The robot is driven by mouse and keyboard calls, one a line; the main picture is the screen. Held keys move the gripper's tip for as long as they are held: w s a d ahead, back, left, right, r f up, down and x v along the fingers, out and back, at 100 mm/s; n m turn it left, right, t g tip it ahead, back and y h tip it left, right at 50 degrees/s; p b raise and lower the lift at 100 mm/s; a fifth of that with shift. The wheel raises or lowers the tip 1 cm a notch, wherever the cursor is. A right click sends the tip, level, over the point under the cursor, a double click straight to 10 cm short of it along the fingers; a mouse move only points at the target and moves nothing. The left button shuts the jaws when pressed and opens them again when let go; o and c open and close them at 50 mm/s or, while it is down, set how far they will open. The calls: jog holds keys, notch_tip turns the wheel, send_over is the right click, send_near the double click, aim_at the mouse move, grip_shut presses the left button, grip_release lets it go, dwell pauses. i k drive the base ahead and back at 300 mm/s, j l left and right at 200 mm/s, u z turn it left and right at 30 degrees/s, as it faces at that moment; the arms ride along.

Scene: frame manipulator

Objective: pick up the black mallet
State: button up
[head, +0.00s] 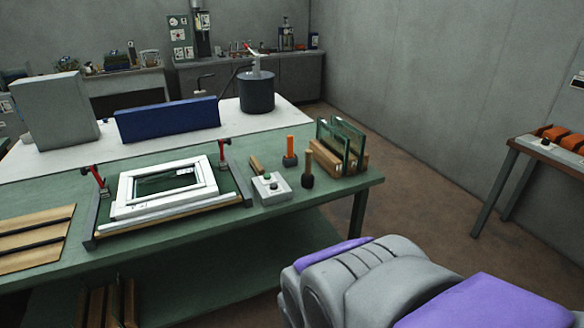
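Two mallet-like tools stand head down on the right part of the green workbench (255,222). One, a mallet with a black head (307,181) and a plain wooden handle, stands nearer the front edge. The other, a tool with an orange handle (290,145) and a dark head, stands just behind it to the left. Both look upright and apart from each other. Grey and purple parts of my own body fill the lower right. No gripper fingers show, so I cannot see my gripper.
A control box (271,190) stands left of the mallets, glass panes in a wooden rack (352,164) to their right. A white frame (130,203) lies between red clamps further left. A side table (540,150) stands far right. Floor between is clear.

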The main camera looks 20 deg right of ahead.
aim_at(308, 178)
jog(key=i+l+u, duration=0.15)
jog(key=i+u, duration=0.35)
jog(key=i, duration=0.2)
jog(key=z, duration=1.45)
jog(key=i+j+z, duration=0.15)
jog(key=z, duration=0.3)
jog(key=i+j+z, duration=0.1)
jog(key=j+z, duration=0.15)
jog(key=z, duration=0.15)
jog(key=j+z, duration=0.3)
jog(key=z, duration=0.15)
jog(key=i, duration=0.05)
